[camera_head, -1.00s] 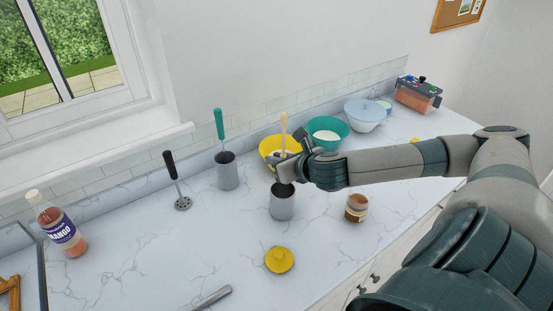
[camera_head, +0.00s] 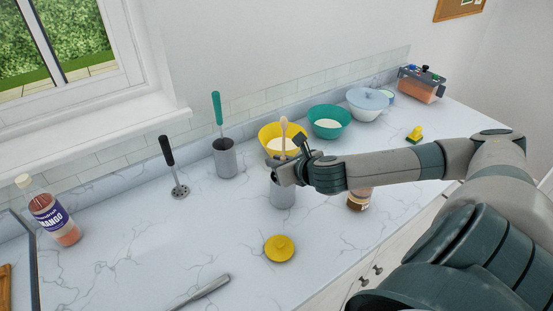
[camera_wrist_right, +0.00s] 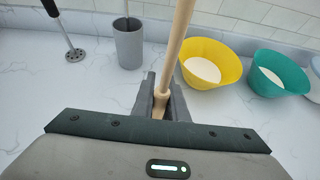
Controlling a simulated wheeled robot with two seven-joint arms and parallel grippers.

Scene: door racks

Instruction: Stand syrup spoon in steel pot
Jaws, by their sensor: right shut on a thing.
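The wooden syrup spoon (camera_head: 284,130) stands upright, its pale upper end showing above my right gripper (camera_head: 286,172). In the right wrist view my right gripper (camera_wrist_right: 161,100) is shut on the spoon's shaft (camera_wrist_right: 177,50). A steel pot (camera_head: 282,196) stands directly under the gripper, which hides its rim. The spoon's lower end is hidden, so I cannot tell how deep in the pot it is. A second steel pot (camera_head: 225,160) stands farther back left with a teal-handled utensil (camera_head: 217,108) in it. My left gripper is out of view.
A yellow bowl (camera_head: 270,132) and a teal bowl (camera_head: 329,122) stand behind the gripper. A jar (camera_head: 358,201) is right of the near pot, and a yellow lid (camera_head: 279,248) lies in front. A black-handled masher (camera_head: 170,160) and a bottle (camera_head: 48,212) are left.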

